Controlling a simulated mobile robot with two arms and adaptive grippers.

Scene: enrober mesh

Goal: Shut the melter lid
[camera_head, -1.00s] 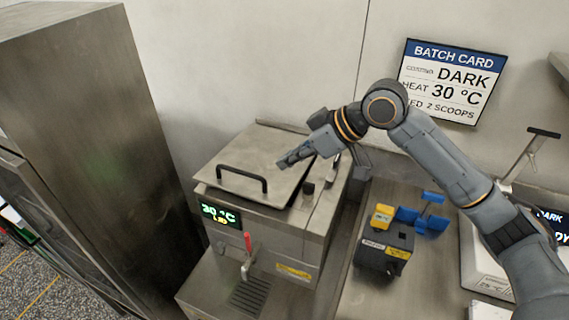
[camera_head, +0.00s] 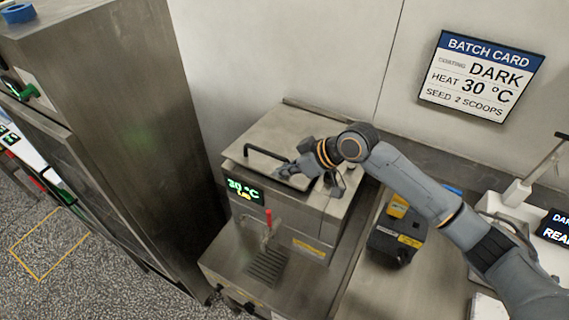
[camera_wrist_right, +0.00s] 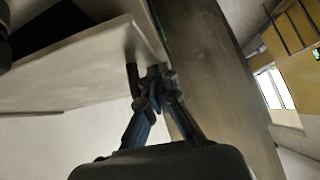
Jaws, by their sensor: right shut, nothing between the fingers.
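The melter (camera_head: 308,226) is a steel box with a green 30 °C display. Its lid (camera_head: 256,168) is a flat steel plate with a dark bar handle (camera_head: 265,154), lying over the top front of the melter. Whether it sits fully flush is hard to tell. My right gripper (camera_head: 284,172) is shut and empty, at the lid's right part beside the handle. In the right wrist view the shut fingertips (camera_wrist_right: 155,76) are close to the edge of a pale plate (camera_wrist_right: 85,68), apparently the lid; contact is unclear. My left gripper is not in view.
A tall steel cabinet (camera_head: 120,130) stands left of the melter. A red-handled tap (camera_head: 268,220) is on its front. A dark box with yellow labels (camera_head: 393,243) sits on the counter to the right. The batch card (camera_head: 476,77) hangs on the wall.

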